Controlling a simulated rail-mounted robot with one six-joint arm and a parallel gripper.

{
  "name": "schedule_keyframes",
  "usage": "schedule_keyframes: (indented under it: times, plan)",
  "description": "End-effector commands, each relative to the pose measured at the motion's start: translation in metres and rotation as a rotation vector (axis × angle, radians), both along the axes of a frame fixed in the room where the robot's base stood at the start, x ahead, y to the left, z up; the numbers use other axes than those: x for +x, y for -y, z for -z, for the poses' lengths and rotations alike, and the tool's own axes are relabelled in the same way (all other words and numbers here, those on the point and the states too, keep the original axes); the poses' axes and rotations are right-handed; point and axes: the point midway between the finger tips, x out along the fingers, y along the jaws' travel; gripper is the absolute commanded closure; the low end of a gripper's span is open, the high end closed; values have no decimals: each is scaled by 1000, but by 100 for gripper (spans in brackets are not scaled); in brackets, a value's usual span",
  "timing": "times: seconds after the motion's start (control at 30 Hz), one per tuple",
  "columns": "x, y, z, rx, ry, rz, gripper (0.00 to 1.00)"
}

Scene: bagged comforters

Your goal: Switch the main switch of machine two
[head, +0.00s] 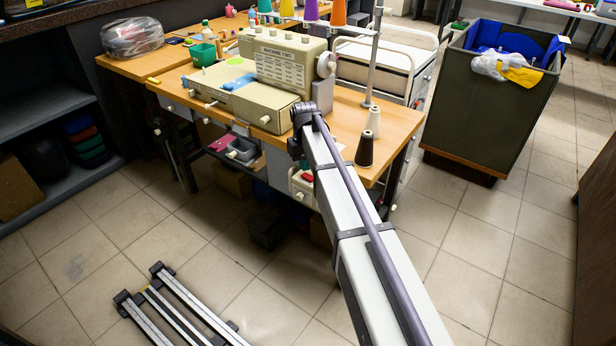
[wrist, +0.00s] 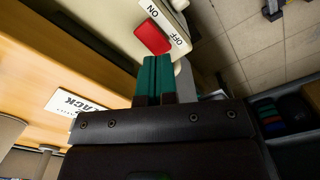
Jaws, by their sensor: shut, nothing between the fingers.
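In the wrist view a red rocker switch (wrist: 153,37) sits on a cream housing, between the printed words ON and OFF. My gripper (wrist: 156,60) has green fingers that are shut together with nothing between them. The fingertips are right beside the switch's edge; I cannot tell whether they touch it. In the head view my arm ends at the machine's near right side, and the fingers and switch are hidden there.
The wooden table (head: 340,117) also carries thread cones (head: 365,148) at the right and a green bin (head: 203,54) at the left. A dark cart (head: 475,110) stands to the right. Metal rails (head: 180,305) lie over the tiled floor at lower left.

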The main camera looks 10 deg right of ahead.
Motion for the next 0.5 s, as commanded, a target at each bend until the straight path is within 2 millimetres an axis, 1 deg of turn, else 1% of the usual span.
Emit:
schedule_keyframes:
  times: [0.5]
  plan:
    - [0,0,4,0,0,0,100]
